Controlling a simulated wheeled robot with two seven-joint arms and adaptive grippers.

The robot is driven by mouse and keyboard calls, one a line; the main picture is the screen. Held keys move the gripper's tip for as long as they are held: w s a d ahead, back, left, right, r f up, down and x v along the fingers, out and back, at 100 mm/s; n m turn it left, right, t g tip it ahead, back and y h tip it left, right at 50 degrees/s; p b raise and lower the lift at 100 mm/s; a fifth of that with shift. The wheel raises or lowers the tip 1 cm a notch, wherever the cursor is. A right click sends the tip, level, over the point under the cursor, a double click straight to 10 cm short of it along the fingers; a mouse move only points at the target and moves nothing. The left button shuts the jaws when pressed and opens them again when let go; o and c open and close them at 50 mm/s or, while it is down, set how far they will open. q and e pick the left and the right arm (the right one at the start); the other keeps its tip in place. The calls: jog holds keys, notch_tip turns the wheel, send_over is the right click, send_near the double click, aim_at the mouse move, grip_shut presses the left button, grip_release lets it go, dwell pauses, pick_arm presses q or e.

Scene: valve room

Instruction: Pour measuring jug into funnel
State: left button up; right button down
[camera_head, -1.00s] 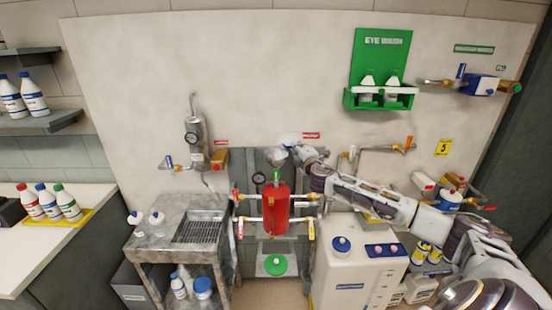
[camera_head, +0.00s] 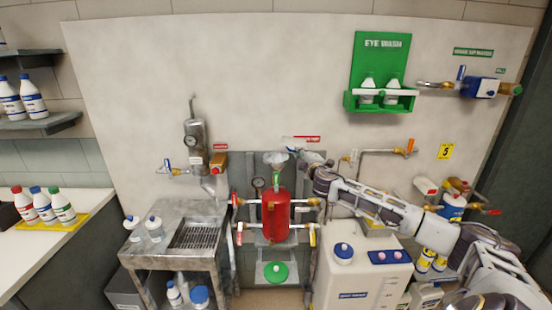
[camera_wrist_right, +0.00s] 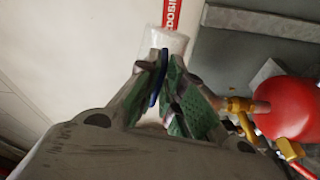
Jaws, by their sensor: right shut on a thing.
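The measuring jug (camera_wrist_right: 172,42) is a clear, whitish vessel with a blue strip (camera_wrist_right: 157,80) on the side towards the fingers. My right gripper (camera_wrist_right: 160,92) is shut on it with its green-padded fingers. In the head view the jug (camera_head: 293,143) is small and pale against the wall, just above and right of the funnel; I cannot tell its tilt or what it holds. My right gripper (camera_head: 308,156) is right of the funnel there. The pale funnel (camera_head: 275,157) sits above the red tank (camera_head: 276,212). The red tank also shows in the wrist view (camera_wrist_right: 292,105). My left gripper is out of view.
Valves and pipes surround the red tank, with a gauge (camera_head: 258,183) at its upper left. A metal cart (camera_head: 165,253) stands left, a white box (camera_head: 360,285) right. A grey cylinder (camera_head: 196,135) hangs on the wall. The wall above the funnel is clear.

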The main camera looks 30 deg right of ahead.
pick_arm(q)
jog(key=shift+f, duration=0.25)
pick_arm(e)
jog(key=shift+d+f, duration=0.15)
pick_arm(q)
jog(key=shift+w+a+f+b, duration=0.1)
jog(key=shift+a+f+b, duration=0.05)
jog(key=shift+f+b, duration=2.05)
pick_arm(e)
jog(key=s+d+f+m, duration=0.1)
jog(key=d+f+m, duration=0.3)
jog(key=m, duration=1.2)
jog(key=shift+s+d+f, duration=0.3)
jog(key=shift+f, duration=0.7)
